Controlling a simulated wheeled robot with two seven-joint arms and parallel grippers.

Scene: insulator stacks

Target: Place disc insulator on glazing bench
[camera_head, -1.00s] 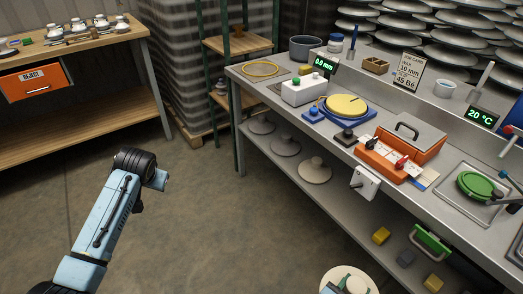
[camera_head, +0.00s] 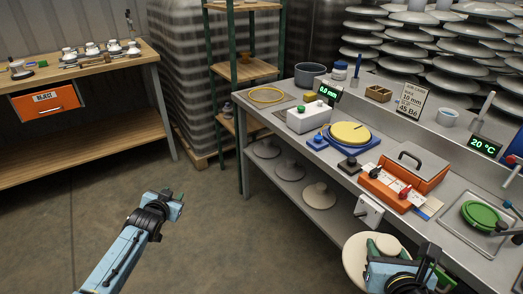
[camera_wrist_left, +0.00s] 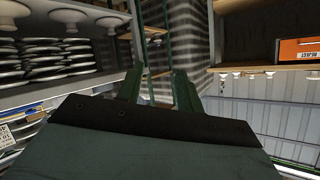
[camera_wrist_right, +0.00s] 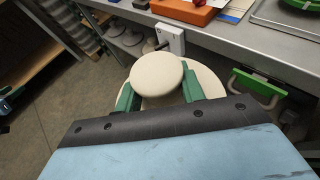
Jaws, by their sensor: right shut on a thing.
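The cream disc insulator (camera_head: 356,262) is in my right gripper (camera_head: 390,250), in front of the steel bench's near edge and apart from its top. The right wrist view shows its round cap (camera_wrist_right: 158,72) between the green fingers (camera_wrist_right: 160,92), with the wide disc beyond. My left gripper (camera_head: 178,203) is empty over the floor; its fingers stand apart in the left wrist view (camera_wrist_left: 158,88). The steel bench (camera_head: 300,150) runs along the right, and a wooden bench (camera_head: 110,68) stands at the far left. No label shows which is the glazing bench.
The steel bench carries a yellow turntable (camera_head: 349,133), a white box (camera_head: 309,118), an orange-based box (camera_head: 410,172), a green disc (camera_head: 481,214) and a yellow ring (camera_head: 266,95). The floor between the benches is clear.

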